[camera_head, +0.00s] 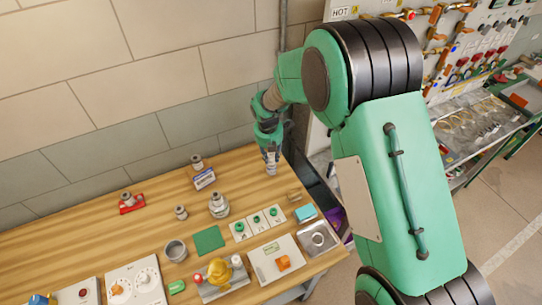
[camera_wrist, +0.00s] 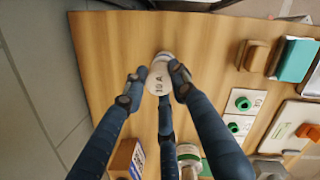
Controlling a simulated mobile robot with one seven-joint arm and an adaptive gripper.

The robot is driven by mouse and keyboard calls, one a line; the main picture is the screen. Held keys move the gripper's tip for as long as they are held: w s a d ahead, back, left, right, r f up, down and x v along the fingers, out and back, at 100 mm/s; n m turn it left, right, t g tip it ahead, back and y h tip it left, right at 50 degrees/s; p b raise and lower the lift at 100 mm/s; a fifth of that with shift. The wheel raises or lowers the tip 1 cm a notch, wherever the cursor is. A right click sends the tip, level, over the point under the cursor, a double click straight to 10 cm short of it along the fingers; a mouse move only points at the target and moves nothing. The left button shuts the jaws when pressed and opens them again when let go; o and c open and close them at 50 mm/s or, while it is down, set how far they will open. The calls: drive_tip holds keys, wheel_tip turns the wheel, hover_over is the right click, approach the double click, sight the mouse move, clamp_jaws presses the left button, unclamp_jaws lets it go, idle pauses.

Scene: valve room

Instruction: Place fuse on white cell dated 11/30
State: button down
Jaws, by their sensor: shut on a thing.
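My gripper (camera_head: 269,150) is above the wooden table near its back right edge. Its dark fingers (camera_wrist: 154,88) are closed around a white, rounded fuse (camera_wrist: 159,76) marked with what looks like "10 A". The fuse also shows below the fingers in the head view (camera_head: 271,166); I cannot tell whether it touches the table. White cells with green rings (camera_head: 258,222) lie in a row on the table, in front of the gripper. Two ringed white cells also show in the wrist view (camera_wrist: 243,101), right of the fuse. Their dates are too small to read.
A small box with a label (camera_head: 204,180) stands left of the gripper. Several grey-and-white cylinders, one a bottle-like piece (camera_head: 219,205), stand farther left. A teal block (camera_head: 305,213) and a white panel with an orange knob (camera_head: 275,258) lie nearer the front.

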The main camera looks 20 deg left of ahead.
drive_tip(key=shift+f, duration=0.15)
drive_tip(key=c, duration=1.4)
unclamp_jaws()
drive_tip(key=r, duration=0.4)
drive_tip(key=s+r, duration=0.1)
drive_tip(key=r, duration=0.3)
drive_tip(key=s+r, duration=0.1)
drive_tip(key=r, duration=0.3)
drive_tip(key=shift+p, duration=0.4)
drive_tip(key=shift+w+r, duration=0.1)
